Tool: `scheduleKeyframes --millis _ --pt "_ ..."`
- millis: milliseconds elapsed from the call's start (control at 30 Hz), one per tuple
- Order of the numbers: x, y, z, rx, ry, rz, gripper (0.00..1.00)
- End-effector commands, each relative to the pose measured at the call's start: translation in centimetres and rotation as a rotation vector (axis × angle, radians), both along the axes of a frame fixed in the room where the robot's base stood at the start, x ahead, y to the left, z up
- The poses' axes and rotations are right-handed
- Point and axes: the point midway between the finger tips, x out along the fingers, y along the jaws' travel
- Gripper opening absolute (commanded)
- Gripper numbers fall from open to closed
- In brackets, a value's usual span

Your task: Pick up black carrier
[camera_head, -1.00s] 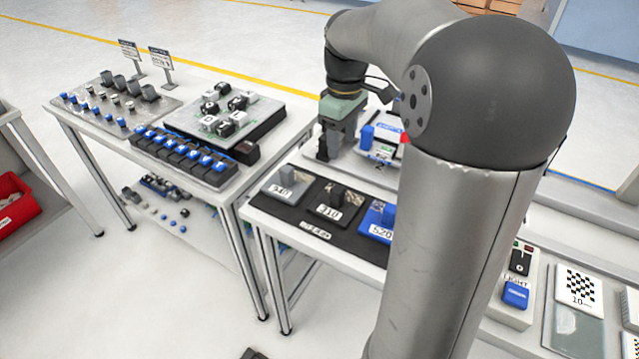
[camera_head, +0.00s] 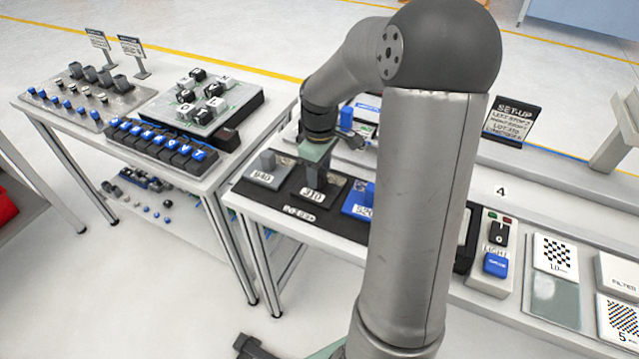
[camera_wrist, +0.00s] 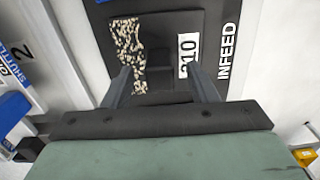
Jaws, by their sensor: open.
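The black carrier (camera_head: 333,188), labelled 310, lies on the dark INFEED mat (camera_head: 298,213) between a grey and a blue carrier. In the wrist view the black carrier (camera_wrist: 160,28) shows a speckled patch on its left, a dark upright grip in the middle and its white label on the right. My gripper (camera_head: 315,183) points down over it, open. In the wrist view my gripper's fingers (camera_wrist: 158,78) stand apart on either side of the grip; I cannot tell whether they touch it. The gripper partly hides the carrier in the head view.
The grey carrier (camera_head: 268,172), labelled 940, sits close on the left. The blue carrier (camera_head: 357,204) sits close on the right, partly behind my arm. A table (camera_head: 142,90) with blue-marked blocks stands at the left. A light switch box (camera_head: 492,262) is at the right.

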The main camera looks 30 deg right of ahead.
Motion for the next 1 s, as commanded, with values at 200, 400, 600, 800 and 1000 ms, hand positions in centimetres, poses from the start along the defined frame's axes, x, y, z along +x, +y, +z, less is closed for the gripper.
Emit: scheduleKeyframes --millis 200,400,600,800,1000 --pt "0.0 0.1 -2.1 0.0 0.0 0.001 0.53" --pt "0.0 0.0 -2.2 -0.001 -0.001 0.001 0.53" --pt "0.0 0.0 -2.2 -0.001 -0.001 0.001 0.03" --pt "0.0 0.0 -2.1 -0.001 -0.002 0.001 0.0" --pt "0.1 0.0 -1.7 -0.001 -0.003 0.0 0.0"
